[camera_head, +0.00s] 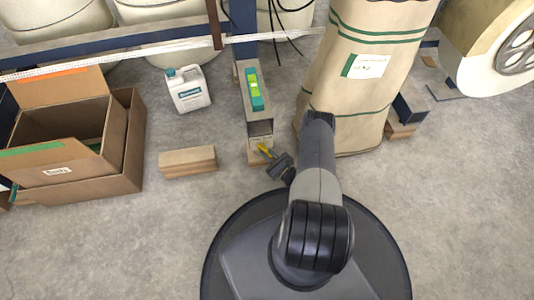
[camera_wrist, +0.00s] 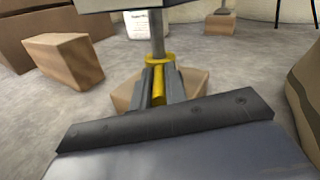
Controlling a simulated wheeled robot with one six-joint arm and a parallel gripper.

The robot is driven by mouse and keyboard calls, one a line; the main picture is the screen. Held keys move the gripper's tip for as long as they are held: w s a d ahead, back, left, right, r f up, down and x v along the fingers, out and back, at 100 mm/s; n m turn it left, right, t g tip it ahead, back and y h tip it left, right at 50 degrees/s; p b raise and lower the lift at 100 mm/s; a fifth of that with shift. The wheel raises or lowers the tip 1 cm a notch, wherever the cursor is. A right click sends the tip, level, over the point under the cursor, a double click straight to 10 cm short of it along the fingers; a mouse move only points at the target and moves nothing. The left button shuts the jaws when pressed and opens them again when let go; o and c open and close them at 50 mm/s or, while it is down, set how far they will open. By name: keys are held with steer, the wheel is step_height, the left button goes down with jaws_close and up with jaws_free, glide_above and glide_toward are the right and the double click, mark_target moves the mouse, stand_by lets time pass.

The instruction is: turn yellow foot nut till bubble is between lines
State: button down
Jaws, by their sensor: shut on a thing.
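The yellow foot nut (camera_wrist: 159,86) sits on a grey threaded post (camera_wrist: 156,34) above a wooden block (camera_wrist: 190,80) in the wrist view. In the head view the nut (camera_head: 264,149) is a small yellow spot at the foot of the post. My gripper (camera_wrist: 160,88) is shut on the nut, one grey finger on each side of it. A teal spirit level (camera_head: 255,91) with a yellow-green vial lies on the beam (camera_head: 253,122) above the foot. The bubble and its lines are too small to make out.
A large paper sack (camera_head: 350,85) stands close on the right of the foot. A loose wooden block (camera_head: 188,162), a white jug (camera_head: 188,90) and cardboard boxes (camera_head: 75,150) stand to the left. The floor in front is clear.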

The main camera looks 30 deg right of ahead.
steer(key=shift+d+n+y, duration=0.2)
steer(key=shift+n+y, duration=0.2)
steer(key=shift+y, duration=0.2)
steer(key=c, duration=1.4)
jaws_free()
steer(key=shift+c, duration=0.2)
